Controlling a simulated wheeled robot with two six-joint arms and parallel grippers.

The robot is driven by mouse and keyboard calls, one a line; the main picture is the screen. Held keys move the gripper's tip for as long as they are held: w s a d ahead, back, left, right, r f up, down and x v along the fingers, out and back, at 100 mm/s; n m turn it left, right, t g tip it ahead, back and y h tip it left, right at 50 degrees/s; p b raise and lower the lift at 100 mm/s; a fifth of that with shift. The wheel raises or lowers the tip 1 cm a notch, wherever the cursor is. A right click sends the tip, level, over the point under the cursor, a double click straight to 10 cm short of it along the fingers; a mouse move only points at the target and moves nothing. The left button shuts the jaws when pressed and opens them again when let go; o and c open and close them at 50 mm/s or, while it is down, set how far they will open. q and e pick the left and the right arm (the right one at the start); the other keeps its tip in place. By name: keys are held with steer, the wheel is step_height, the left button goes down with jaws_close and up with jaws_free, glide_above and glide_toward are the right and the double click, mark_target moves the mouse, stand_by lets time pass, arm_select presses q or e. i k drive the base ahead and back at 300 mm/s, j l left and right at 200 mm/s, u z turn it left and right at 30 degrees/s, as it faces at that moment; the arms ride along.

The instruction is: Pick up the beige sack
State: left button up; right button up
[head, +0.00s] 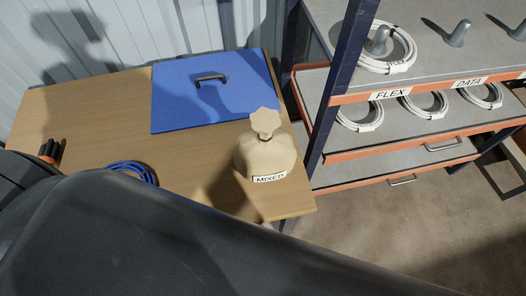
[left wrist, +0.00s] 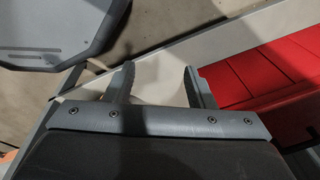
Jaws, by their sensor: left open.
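The beige sack (head: 264,158) stands upright near the right end of a wooden table in the head view. Its neck is gathered under a ruffled top, and a white label on its front reads MIXED. My left gripper (left wrist: 158,84) shows in the left wrist view with its two fingers apart and nothing visible between them. The sack cannot be made out in that view. A large dark arm link of mine crosses the bottom of the head view and hides the table's front. My right gripper is in neither view.
A blue panel with a dark handle (head: 180,105) lies on the table (head: 100,110) behind the sack. A blue cable coil (head: 133,168) is partly hidden. A rack with orange edges (head: 345,155) holds white coils at right. A red slatted surface (left wrist: 285,70) shows in the wrist view.

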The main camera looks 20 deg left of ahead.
mark_target(267, 152)
steer(key=l+u, duration=0.25)
steer(key=u, duration=0.15)
steer(key=i+l+u, duration=0.1)
steer(key=l+u, duration=0.45)
steer(key=u, duration=0.2)
steer(key=l+u, duration=0.35)
steer(key=k+l+u, duration=0.1)
steer(key=l, duration=0.3)
steer(key=k+l, duration=0.1)
steer(key=l, duration=0.25)
steer(key=k+l+u, duration=0.15)
steer(key=l, duration=0.25)
steer(key=k+l, duration=0.1)
steer(key=l, duration=0.25)
steer(key=k+l+u, duration=0.15)
steer(key=l, duration=0.2)
steer(key=k+l+u, duration=0.1)
steer(key=l, duration=0.25)
steer(key=k+l, duration=0.2)
steer(key=l, duration=0.15)
steer(key=k+l, duration=0.15)
steer(key=l, duration=0.2)
steer(key=i+j+z, duration=0.1)
steer(key=i+j, duration=0.15)
steer(key=i+j+z, duration=0.1)
steer(key=i+j, duration=0.15)
steer(key=j, duration=0.2)
